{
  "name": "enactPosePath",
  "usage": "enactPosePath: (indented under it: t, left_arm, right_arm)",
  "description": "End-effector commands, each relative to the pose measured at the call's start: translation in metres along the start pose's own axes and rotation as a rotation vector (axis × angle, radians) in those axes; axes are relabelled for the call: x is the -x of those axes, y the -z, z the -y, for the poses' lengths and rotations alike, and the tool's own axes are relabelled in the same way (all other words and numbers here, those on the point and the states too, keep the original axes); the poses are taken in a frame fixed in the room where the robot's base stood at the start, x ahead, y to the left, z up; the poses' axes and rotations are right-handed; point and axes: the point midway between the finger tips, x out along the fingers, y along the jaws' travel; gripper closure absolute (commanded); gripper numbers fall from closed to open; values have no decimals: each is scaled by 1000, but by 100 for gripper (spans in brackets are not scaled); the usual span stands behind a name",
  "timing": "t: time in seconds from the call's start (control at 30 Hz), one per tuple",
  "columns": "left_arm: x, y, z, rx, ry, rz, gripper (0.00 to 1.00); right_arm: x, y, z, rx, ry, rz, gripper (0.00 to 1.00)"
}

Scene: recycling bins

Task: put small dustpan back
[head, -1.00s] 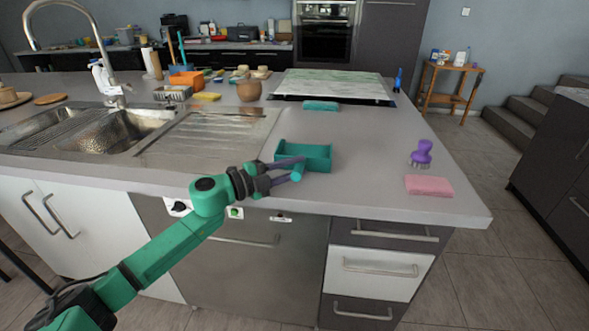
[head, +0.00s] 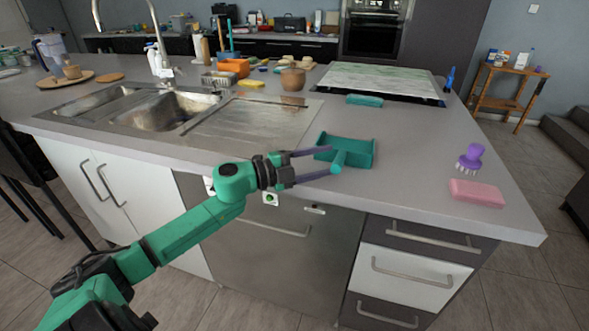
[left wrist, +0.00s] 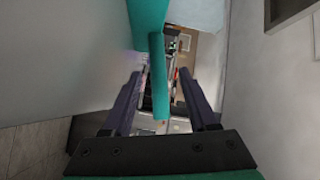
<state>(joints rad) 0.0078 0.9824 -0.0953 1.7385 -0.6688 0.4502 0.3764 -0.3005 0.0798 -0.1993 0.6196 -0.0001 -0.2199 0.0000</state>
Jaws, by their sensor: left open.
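The small teal dustpan (head: 352,151) lies on the grey counter close to its front edge, with its handle (head: 337,163) pointing toward me past the edge. My left gripper (head: 333,161) is open at the dustpan's handle, its purple fingers reaching from the left. In the left wrist view the teal handle (left wrist: 159,80) stands between the two fingers of the left gripper (left wrist: 160,95), with a gap on each side. The dustpan's body is mostly out of that view. My right gripper is not in view.
A teal brush-like item (head: 365,100) lies farther back by the cooktop (head: 380,80). A purple brush (head: 470,158) and a pink sponge (head: 477,193) are at the right. The sink (head: 165,108) is at the left. Counter between dustpan and brush is clear.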

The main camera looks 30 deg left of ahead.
Motion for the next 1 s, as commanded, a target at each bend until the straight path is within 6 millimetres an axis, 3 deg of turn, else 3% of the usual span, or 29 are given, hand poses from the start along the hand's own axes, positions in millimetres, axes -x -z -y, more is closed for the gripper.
enactPosePath:
  t: [0.5, 1.0]
  left_arm:
    - [79, 0, 0, 2, -1, 0, 41]
    - [85, 1, 0, -1, -1, -1, 41]
  right_arm:
    - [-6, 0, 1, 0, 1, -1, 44]
    - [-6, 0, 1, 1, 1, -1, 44]
